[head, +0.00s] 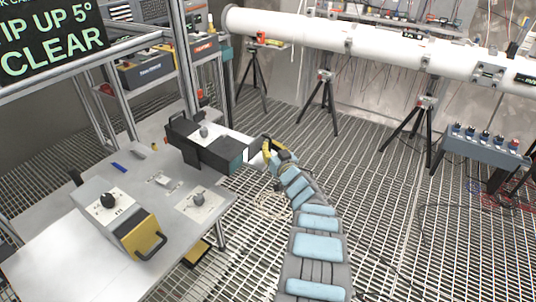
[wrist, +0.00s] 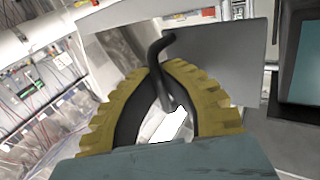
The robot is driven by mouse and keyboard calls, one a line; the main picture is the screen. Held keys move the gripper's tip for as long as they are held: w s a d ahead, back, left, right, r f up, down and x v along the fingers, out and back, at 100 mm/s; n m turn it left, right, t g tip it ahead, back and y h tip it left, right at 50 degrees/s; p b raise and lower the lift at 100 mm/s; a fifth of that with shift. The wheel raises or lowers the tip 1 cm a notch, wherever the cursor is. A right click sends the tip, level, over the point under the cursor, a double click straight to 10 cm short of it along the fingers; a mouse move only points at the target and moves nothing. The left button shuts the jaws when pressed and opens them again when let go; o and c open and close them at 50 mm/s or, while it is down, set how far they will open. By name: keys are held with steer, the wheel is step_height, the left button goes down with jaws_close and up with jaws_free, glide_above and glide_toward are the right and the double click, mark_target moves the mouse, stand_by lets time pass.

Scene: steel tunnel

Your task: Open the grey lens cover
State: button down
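The grey lens cover (wrist: 222,62) is a flat grey panel with a bent black handle (wrist: 157,55) in the wrist view. It stands swung out beside the dark housing (wrist: 290,120), whose teal face (wrist: 308,62) is exposed at the right. In the head view the dark housing (head: 192,150) sits on the bench, and the cover (head: 254,158) shows pale and nearly edge-on at its right end. My gripper (wrist: 160,70) has its yellow fingers closed around the handle. It also shows in the head view (head: 266,148), where the handle is hidden.
A grey box with a yellow cover (head: 141,233) stands at the front of the bench (head: 60,262). A white pipe (head: 385,45) on tripods runs along the back.

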steer(key=shift+d, duration=0.15)
steer(key=c, duration=1.2)
jaws_free()
steer(key=shift+d, duration=0.1)
steer(key=shift+o, duration=0.2)
steer(key=shift+r, duration=0.1)
steer(key=shift+r, duration=4.95)
